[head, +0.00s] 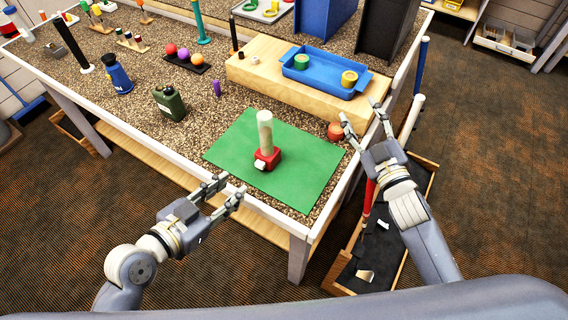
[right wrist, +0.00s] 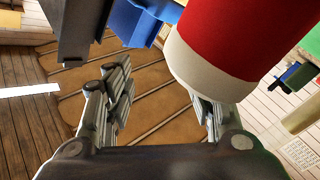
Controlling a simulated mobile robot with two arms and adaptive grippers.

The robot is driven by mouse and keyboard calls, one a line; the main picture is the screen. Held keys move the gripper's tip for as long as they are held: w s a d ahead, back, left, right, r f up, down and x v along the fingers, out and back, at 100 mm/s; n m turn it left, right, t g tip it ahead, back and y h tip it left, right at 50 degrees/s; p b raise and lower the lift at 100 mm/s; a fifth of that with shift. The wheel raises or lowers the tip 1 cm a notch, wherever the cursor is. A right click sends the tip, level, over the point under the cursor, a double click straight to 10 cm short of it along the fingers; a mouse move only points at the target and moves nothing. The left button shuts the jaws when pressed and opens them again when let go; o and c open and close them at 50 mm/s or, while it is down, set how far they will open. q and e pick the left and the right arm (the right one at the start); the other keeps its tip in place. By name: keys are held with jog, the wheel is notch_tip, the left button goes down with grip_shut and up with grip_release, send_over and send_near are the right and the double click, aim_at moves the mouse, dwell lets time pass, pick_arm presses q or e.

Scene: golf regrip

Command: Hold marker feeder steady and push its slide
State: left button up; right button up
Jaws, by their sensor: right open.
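The marker feeder (head: 268,158) has a red base with a white block at its front and a tall pale cylinder (head: 265,130) standing upright on it. It stands on the green mat (head: 305,150) in the head view. My left gripper (head: 230,188) is open and empty near the table's front edge, left of and nearer than the feeder. My right gripper (head: 361,112) is open and empty at the table's right side, right of the feeder and apart from it. Its spread fingers (right wrist: 160,105) also show in the right wrist view.
A wooden block (head: 290,85) bears a blue tray (head: 325,75) behind the mat. A reddish-brown round jar (head: 335,131) stands beside the mat, near my right gripper. A large red-and-white object (right wrist: 240,45) looms in the right wrist view.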

jog(key=s+a+f+m+y, duration=0.1)
jog(key=s+a+f+m, duration=0.1)
jog(key=s+a, duration=0.5)
jog(key=m+g+y, duration=0.1)
jog(key=m, duration=0.2)
send_near(268, 136)
jog(key=w, duration=0.1)
jog(key=x, duration=1.1)
jog(key=shift+a, duration=0.1)
grip_shut()
pick_arm(q)
grip_shut()
dwell(0.4)
